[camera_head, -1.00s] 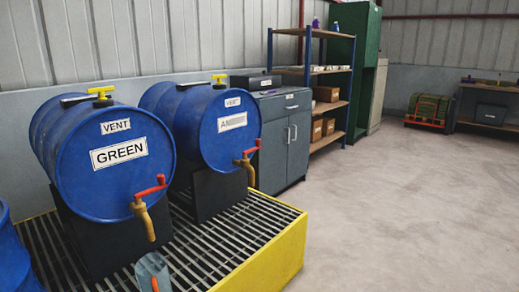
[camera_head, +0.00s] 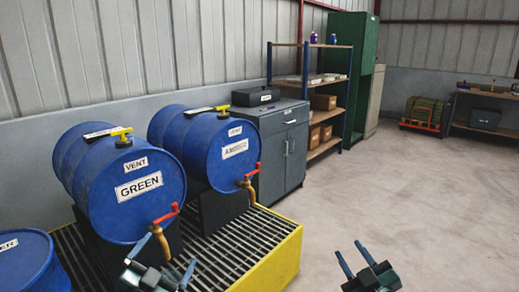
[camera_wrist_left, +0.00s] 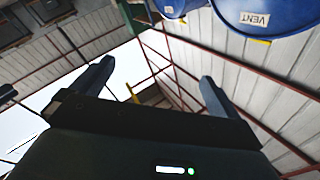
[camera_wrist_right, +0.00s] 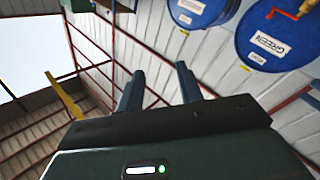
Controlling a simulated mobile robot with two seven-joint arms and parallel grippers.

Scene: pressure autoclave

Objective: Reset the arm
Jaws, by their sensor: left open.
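My left gripper (camera_head: 172,250) is raised in front of the GREEN drum's tap, at the bottom of the head view. Its two fingers are wide apart with nothing between them, as its wrist view (camera_wrist_left: 155,82) also shows. My right gripper (camera_head: 350,250) is over the floor area to the right of the yellow-edged stand. Its fingers are apart and empty, with a narrower gap in its wrist view (camera_wrist_right: 160,80). Both wrist cameras look up past the fingers at the walls and roof frame.
The blue GREEN drum (camera_head: 130,215) and a second blue drum (camera_head: 225,165) lie above a grated yellow stand (camera_head: 270,265), with red-handled taps. A grey cabinet (camera_head: 285,150) and shelves (camera_head: 330,95) stand behind.

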